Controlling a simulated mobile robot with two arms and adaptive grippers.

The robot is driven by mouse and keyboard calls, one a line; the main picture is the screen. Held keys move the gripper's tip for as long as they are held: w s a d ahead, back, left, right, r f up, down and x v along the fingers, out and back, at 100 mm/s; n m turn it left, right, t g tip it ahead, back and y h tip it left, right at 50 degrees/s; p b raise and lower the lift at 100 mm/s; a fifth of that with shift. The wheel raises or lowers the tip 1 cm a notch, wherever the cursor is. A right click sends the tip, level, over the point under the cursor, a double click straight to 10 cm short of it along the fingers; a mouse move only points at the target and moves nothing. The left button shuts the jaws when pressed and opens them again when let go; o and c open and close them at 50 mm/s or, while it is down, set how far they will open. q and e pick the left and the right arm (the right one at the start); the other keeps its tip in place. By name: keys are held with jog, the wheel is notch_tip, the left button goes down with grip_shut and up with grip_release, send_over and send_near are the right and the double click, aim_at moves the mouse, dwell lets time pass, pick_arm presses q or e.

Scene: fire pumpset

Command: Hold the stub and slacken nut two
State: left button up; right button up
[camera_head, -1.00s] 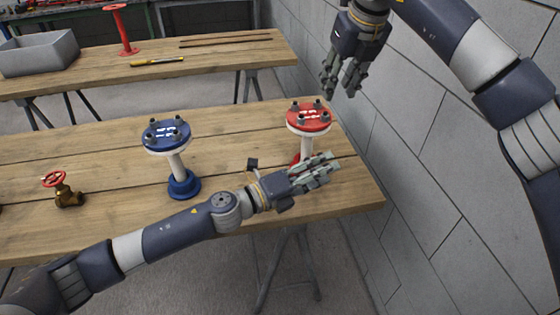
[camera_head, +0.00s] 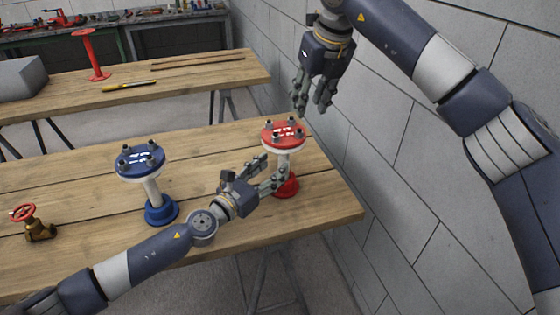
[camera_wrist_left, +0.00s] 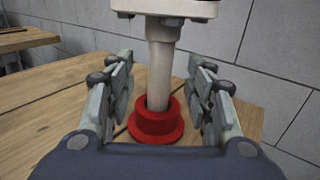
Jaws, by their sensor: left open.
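The red-topped stub (camera_head: 284,137) stands upright near the right end of the wooden table, with a white pipe, a red base and several dark nuts on its top flange. My left gripper (camera_head: 271,172) is open beside its pipe. In the left wrist view, the white pipe (camera_wrist_left: 160,75) and red base (camera_wrist_left: 156,122) show between the spread fingers (camera_wrist_left: 158,100), with a gap on each side. My right gripper (camera_head: 313,106) hangs above and behind the red flange near the wall, its fingers pointing down and apart, holding nothing visible. No nut numbers are legible.
A blue-topped stub (camera_head: 141,160) stands to the left on the same table (camera_head: 80,180). A brass valve with a red wheel (camera_head: 36,224) is at the far left. A block wall (camera_head: 390,160) closes off the right side. A second table (camera_head: 190,80) stands behind.

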aim_at(280, 161)
pick_arm(q)
jog(key=shift+x, duration=2.9)
jog(key=shift+c, duration=0.4)
grip_shut()
